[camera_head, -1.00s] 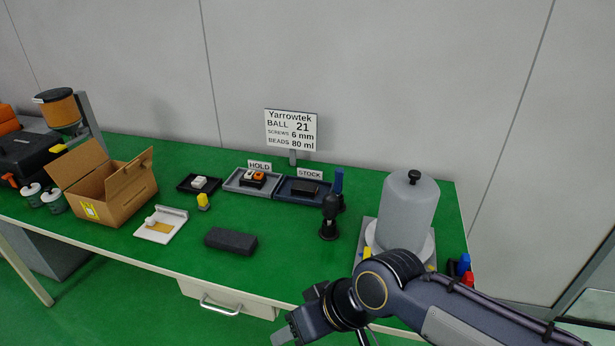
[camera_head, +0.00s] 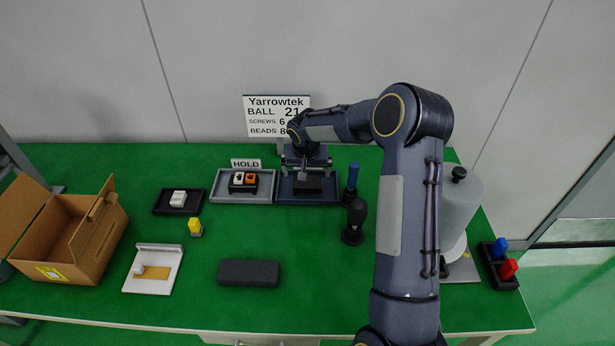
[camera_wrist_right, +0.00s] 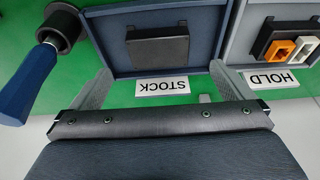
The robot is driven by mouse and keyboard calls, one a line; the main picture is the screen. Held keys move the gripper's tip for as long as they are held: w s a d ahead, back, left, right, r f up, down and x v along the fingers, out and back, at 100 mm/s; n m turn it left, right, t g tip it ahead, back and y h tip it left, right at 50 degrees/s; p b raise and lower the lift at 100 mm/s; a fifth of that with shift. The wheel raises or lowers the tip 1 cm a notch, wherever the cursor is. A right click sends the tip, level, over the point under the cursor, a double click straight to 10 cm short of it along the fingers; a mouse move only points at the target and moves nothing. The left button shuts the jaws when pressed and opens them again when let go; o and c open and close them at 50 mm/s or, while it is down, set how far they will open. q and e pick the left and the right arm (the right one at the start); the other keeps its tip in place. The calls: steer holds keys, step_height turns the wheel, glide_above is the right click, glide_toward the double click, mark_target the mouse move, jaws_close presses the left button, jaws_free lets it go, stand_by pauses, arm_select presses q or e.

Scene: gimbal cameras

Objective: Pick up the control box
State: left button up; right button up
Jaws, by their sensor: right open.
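A dark box (camera_head: 308,184) lies in the blue STOCK tray (camera_head: 290,200); it also shows in the right wrist view (camera_wrist_right: 158,46). A dark holder with a white and an orange part (camera_head: 243,182) lies in the grey HOLD tray (camera_head: 228,198), partly seen in the right wrist view (camera_wrist_right: 287,42). Which one is the control box, I cannot tell for sure. My right gripper (camera_head: 304,168) is over the STOCK tray, partly hiding it. In the right wrist view the gripper (camera_wrist_right: 160,72) is open and empty, its fingers spread wider than the dark box. My left gripper is out of view.
A blue-handled tool (camera_head: 351,180) and a black knobbed piece (camera_head: 353,222) stand just right of the STOCK tray. A grey cylinder (camera_head: 460,210) stands behind my arm. An open carton (camera_head: 95,240), a dark grey block (camera_head: 248,273) and a white fixture (camera_head: 152,270) are on the green table.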

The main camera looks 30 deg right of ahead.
mark_target(308, 182)
steer(key=p+x, duration=0.1)
steer(key=x, duration=0.4)
steer(key=p+x, duration=0.1)
steer(key=x, duration=0.1)
steer(key=shift+w+d+f+p, duration=0.15)
steer(key=shift+w+d+p, duration=0.1)
steer(key=shift+d+p, duration=0.05)
steer(key=shift+w+f, duration=0.1)
steer(key=shift+f, duration=0.1)
steer(key=shift+c, duration=0.4)
steer(key=c, duration=0.9)
